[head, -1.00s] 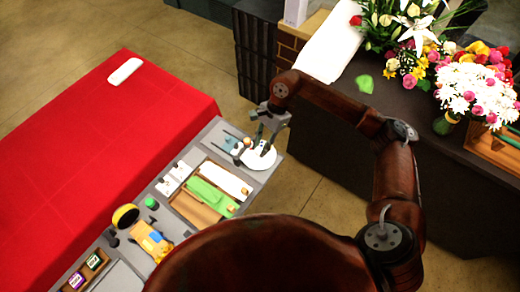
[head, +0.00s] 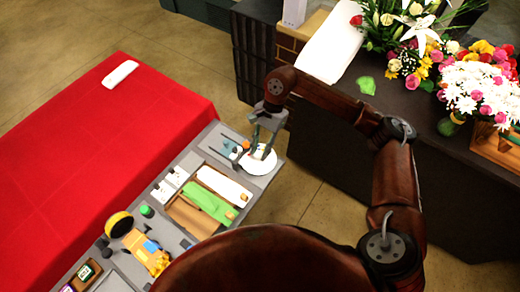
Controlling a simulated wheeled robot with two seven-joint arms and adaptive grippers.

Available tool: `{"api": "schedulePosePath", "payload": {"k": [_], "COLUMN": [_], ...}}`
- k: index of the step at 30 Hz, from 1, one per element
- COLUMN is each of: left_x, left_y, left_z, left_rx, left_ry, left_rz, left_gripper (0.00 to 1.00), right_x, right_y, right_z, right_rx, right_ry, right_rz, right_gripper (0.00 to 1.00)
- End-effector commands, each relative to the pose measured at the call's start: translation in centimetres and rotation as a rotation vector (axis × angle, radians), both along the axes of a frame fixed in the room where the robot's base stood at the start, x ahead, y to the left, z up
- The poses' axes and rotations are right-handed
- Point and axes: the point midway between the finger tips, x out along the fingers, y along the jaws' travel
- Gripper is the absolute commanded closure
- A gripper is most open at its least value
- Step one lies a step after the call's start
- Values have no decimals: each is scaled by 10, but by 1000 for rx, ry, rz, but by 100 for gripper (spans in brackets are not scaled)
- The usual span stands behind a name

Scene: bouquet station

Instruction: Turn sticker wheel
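The sticker wheel looks to be the white round disc (head: 262,163) at the far right end of the grey work surface, with small dark marks on it. My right gripper (head: 258,148) points down over the disc, its two fingers apart with a gap between them. The fingers cover part of the disc, and I cannot tell whether they touch it. My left gripper is not in view.
Beside the disc are small tools (head: 228,147). Nearer are wooden trays with a green roll (head: 207,203) and a white roll, a green-lidded jar (head: 146,211) and a yellow tool (head: 145,250). A red-covered table (head: 90,150) lies left; flowers (head: 470,95) stand right.

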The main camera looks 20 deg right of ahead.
Motion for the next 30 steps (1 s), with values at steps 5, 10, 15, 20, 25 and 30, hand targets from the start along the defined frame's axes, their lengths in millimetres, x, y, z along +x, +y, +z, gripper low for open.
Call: {"api": "schedulePosePath", "payload": {"k": [5,10,15,20,25,30], "left_x": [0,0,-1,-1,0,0], "left_y": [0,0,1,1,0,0], "left_z": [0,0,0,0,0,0], "left_rx": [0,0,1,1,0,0], "left_ry": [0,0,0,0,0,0], "left_rz": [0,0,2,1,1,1], "left_gripper": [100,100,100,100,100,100], "right_x": [0,0,0,4,10,15], "right_y": [0,0,0,-4,-12,-19], "right_z": [0,0,1,12,36,58], "right_rx": [0,0,0,0,0,-1], "right_ry": [0,0,0,0,-2,-1], "right_rz": [-1,-1,-1,-1,-2,-2], "right_gripper": [62,61,61,61,61,61]}}
